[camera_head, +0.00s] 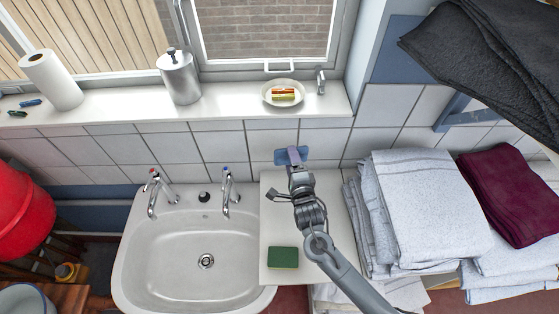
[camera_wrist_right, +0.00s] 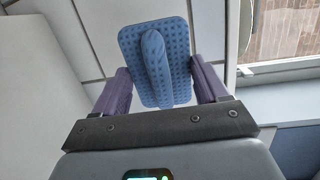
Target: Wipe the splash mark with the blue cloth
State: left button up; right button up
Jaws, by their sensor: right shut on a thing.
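The blue cloth (camera_head: 281,158) is a small flat dotted pad with a raised ridge. My right gripper (camera_head: 297,157) is shut on it, in front of the white wall tiles just above the white counter. In the right wrist view the cloth (camera_wrist_right: 133,45) shows between the two purple fingers of the gripper (camera_wrist_right: 162,85), with tiles behind it. I cannot tell whether the cloth touches the tiles. I cannot make out the splash mark in either view; the cloth and gripper hide part of the wall. My left gripper is not in view.
A white sink (camera_head: 170,260) with two taps is left of the counter (camera_head: 270,220), which holds a green sponge (camera_head: 283,257). Folded towels (camera_head: 425,200) are stacked close on the right. The window sill (camera_head: 225,107) above holds a dish (camera_head: 270,101) and a metal canister (camera_head: 180,80).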

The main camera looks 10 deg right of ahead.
aim_at(298, 141)
jog(key=w+d+f+m+h+b, duration=0.2)
jog(key=w+d+h+b, duration=0.1)
jog(key=w, duration=0.1)
jog(key=shift+w+d+t, duration=0.25)
jog(key=shift+t, duration=0.05)
dwell(0.5)
jog(key=shift+f, duration=0.1)
dwell(0.4)
jog(key=shift+w+d+b, duration=0.1)
jog(key=shift+w+b, duration=0.45)
jog(key=shift+b, duration=0.1)
jog(key=shift+w+b, duration=0.35)
jog(key=shift+w, duration=0.05)
jog(key=shift+d, duration=0.15)
